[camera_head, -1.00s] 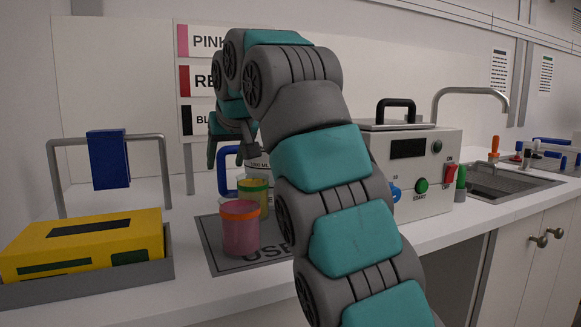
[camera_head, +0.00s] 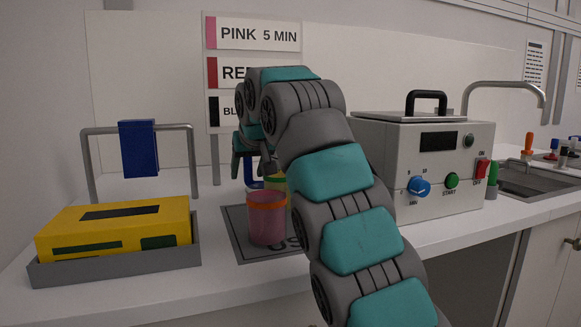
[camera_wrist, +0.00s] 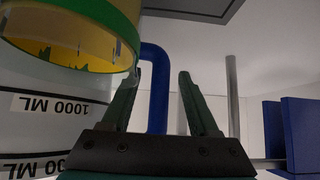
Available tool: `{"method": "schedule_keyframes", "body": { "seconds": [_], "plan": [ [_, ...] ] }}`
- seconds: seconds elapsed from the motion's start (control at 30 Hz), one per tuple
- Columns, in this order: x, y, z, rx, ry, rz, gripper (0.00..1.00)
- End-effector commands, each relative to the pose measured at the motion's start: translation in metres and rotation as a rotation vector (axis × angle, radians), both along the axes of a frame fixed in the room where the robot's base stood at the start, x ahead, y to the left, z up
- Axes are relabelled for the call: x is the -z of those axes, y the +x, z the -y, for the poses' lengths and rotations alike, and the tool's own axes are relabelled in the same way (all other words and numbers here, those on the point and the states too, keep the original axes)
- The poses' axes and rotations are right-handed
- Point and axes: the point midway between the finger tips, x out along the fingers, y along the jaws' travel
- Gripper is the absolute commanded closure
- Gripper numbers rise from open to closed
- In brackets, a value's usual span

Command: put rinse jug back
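The rinse jug is a pale vessel marked 1000 ML with a blue handle. In the head view only part of its blue handle (camera_head: 252,183) shows; my arm hides the body. In the wrist view its body (camera_wrist: 40,130) fills the left side, its lettering upside down, and the blue handle (camera_wrist: 157,95) runs between my fingers. My gripper (camera_head: 251,168) is at the handle. In the wrist view my gripper (camera_wrist: 160,78) is open, its fingers on either side of the handle with a gap visible on the right. I cannot tell whether the left finger touches it.
The yellow jar (camera_wrist: 85,20) looms close in the wrist view. A grey machine (camera_head: 430,175) stands right, a yellow box (camera_head: 115,228) left.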

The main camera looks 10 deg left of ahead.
Motion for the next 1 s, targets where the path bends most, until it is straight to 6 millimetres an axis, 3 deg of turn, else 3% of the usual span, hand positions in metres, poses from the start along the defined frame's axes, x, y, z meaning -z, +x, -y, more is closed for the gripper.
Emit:
{"method": "schedule_keyframes", "body": {
  "seconds": [0.07,0.53,1.0],
  "plan": [
    [-0.0001,-0.0001,0.0,0.0,0.0,0.0,0.48],
    [-0.0001,-0.0001,0.0001,0.0,0.0,0.0,1.0],
    [-0.0003,-0.0002,0.0001,0.0,0.0,0.0,1.0]
  ]
}}
